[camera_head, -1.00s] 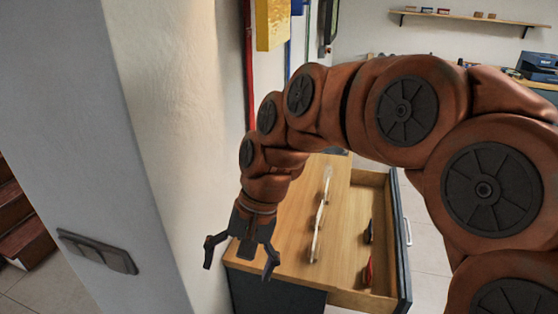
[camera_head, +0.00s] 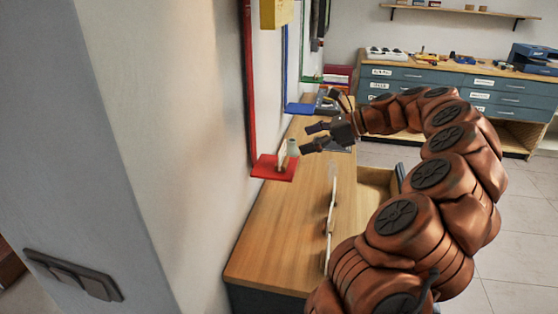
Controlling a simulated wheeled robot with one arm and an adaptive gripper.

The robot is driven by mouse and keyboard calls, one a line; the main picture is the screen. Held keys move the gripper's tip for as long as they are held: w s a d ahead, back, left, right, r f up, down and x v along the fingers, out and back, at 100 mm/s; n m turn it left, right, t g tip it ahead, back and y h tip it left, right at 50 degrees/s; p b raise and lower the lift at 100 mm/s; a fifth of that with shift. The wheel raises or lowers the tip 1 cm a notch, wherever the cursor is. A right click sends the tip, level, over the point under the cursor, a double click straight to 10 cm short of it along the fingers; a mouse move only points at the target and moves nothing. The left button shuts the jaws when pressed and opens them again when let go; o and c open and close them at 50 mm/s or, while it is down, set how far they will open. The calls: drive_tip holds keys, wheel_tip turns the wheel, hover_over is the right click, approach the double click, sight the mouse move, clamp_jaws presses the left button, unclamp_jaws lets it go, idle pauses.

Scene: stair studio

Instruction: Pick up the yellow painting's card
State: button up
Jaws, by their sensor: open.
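A yellow panel (camera_head: 277,12) hangs on the wall at the top, cut off by the frame edge; it may be the yellow painting. I cannot make out a card that clearly belongs to it. A small pale upright object (camera_head: 292,148) stands at a red ledge (camera_head: 272,168) on the wall; what it is cannot be told. My gripper (camera_head: 306,138) is open and points left over the wooden counter. Its fingertips are close to the right of the pale object; whether they touch it cannot be told.
A blue ledge (camera_head: 300,108) lies farther along. A workbench (camera_head: 445,75) stands behind; floor at right is clear.

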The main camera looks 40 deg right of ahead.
sight(283, 147)
drive_tip(key=shift+x, duration=1.15)
drive_tip(key=x, duration=0.5)
drive_tip(key=shift+p, duration=0.4)
drive_tip(key=c, duration=0.7)
